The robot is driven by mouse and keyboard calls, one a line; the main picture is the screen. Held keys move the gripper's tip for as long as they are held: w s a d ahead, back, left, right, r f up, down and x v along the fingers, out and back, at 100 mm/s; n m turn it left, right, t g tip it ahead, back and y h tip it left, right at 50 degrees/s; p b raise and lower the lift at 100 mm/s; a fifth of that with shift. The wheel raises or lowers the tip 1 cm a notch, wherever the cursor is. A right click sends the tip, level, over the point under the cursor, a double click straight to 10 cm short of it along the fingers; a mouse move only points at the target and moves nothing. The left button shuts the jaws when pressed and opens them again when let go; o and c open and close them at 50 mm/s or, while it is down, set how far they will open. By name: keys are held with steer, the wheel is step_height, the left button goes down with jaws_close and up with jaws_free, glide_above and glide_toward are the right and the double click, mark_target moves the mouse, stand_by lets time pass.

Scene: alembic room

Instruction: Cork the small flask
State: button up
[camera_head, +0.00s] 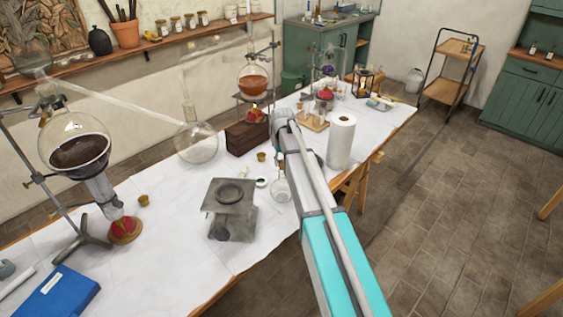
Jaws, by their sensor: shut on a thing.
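A small clear glass flask (281,189) stands on the white-covered table, just left of my arm. Its upper part is close to my arm and hard to make out. A small brown cork (261,157) lies on the table behind the flask. Another cork-coloured piece (144,200) lies farther left, near the large round flask. My arm reaches from the lower right over the table's front edge and hides what is behind it. I cannot make out my gripper or its fingers; they seem hidden behind the arm.
A metal burner stand (230,208) stands left of the small flask. A paper towel roll (341,141) stands just right of my arm. A large round flask (75,143) and a blue book (57,293) are at left. A wooden box (246,135) stands behind.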

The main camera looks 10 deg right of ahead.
mark_target(282, 161)
steer(key=shift+f+b, duration=1.1)
steer(key=shift+b, duration=0.05)
stand_by(3.9)
steer(key=o, duration=1.1)
steer(key=shift+o, duration=0.3)
steer(key=shift+o, duration=0.8)
steer(key=shift+w+r, duration=0.1)
steer(key=shift+r+p, duration=3.4)
steer(key=shift+p, duration=0.1)
